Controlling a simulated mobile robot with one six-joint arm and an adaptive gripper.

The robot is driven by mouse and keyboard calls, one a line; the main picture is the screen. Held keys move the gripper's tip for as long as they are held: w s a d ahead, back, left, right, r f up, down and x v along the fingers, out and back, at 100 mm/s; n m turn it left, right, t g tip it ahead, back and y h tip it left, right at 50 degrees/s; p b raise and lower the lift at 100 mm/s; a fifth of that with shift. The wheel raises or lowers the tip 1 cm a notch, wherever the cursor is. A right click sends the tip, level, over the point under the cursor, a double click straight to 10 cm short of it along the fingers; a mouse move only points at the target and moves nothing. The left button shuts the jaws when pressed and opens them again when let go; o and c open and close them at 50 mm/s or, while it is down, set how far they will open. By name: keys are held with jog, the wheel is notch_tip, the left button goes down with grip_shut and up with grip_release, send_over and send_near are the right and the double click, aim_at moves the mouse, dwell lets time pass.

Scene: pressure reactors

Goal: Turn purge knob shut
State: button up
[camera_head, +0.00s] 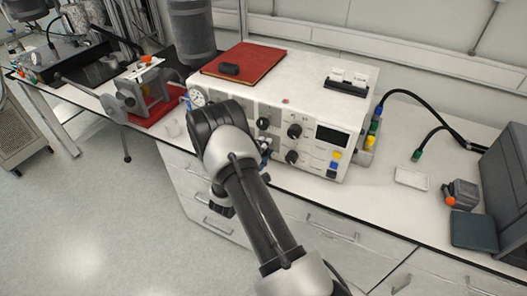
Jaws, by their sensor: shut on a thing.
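A white control unit (312,104) stands on the bench, with black knobs, a dark display and a pressure gauge on its front panel. Black knobs show in the panel's middle: an upper left one (263,124), an upper right one (295,131) and a lower one (292,156). I cannot tell from the picture which is the purge knob. My gripper (266,150) is at the front panel, left of the lower knob, mostly hidden behind my arm. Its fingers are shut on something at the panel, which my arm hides.
A red book (244,64) with a small black object lies on the unit. A red-based apparatus (155,103) stands to the left. Black cables (413,99), a white tray (411,179) and a dark box (474,230) are at the right. Open floor lies at the lower left.

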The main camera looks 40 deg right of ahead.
dwell(0.4)
jog(key=o, duration=1.1)
jog(key=v, duration=1.2)
